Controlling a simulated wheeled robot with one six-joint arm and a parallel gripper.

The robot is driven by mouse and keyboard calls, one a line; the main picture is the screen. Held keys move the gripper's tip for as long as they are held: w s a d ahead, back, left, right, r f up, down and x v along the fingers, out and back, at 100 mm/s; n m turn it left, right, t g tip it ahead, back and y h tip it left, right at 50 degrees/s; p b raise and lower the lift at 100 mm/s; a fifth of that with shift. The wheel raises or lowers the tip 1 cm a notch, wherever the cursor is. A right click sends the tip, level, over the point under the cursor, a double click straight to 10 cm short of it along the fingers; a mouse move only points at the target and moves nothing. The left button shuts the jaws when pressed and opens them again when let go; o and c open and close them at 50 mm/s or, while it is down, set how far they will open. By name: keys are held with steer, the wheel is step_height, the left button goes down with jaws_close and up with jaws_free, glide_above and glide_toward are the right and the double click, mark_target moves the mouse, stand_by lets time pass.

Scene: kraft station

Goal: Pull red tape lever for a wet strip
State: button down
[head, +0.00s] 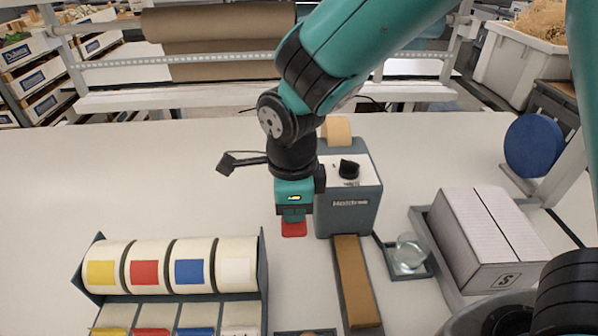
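The grey tape machine (346,212) stands in the middle of the white table, with a black knob on top and a tan roll (338,130) behind it. A brown strip or tongue (355,280) reaches from its front toward me. A red lever end (294,230) shows left of the machine. My gripper (293,215) points down right at this red piece, overlapping its far part in the picture. The fingers hide that part, so I cannot tell whether they touch or grip it, nor whether they are open.
A rack of label rolls (265,275) with yellow, red, blue and white labels stands front left. A glass (409,252) on a dark tray and a white carton (490,240) are to the right. A blue disc (534,146) stands beyond. The table's left side is clear.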

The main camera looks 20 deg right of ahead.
steer(key=shift+r, duration=0.15)
step_height(320, 180, up, 12)
steer(key=p, duration=1)
steer(key=shift+p, duration=0.35)
steer(key=s+d+n+y+b, duration=0.2)
steer(key=s+n+b, duration=0.3)
steer(key=n, duration=0.8)
steer(key=s+d+n+y+b, duration=0.2)
steer(key=s+d+n+b, duration=0.2)
steer(key=s+n, duration=0.4)
steer(key=n+b, duration=0.1)
steer(key=n, duration=0.5)
steer(key=shift+r, duration=0.3)
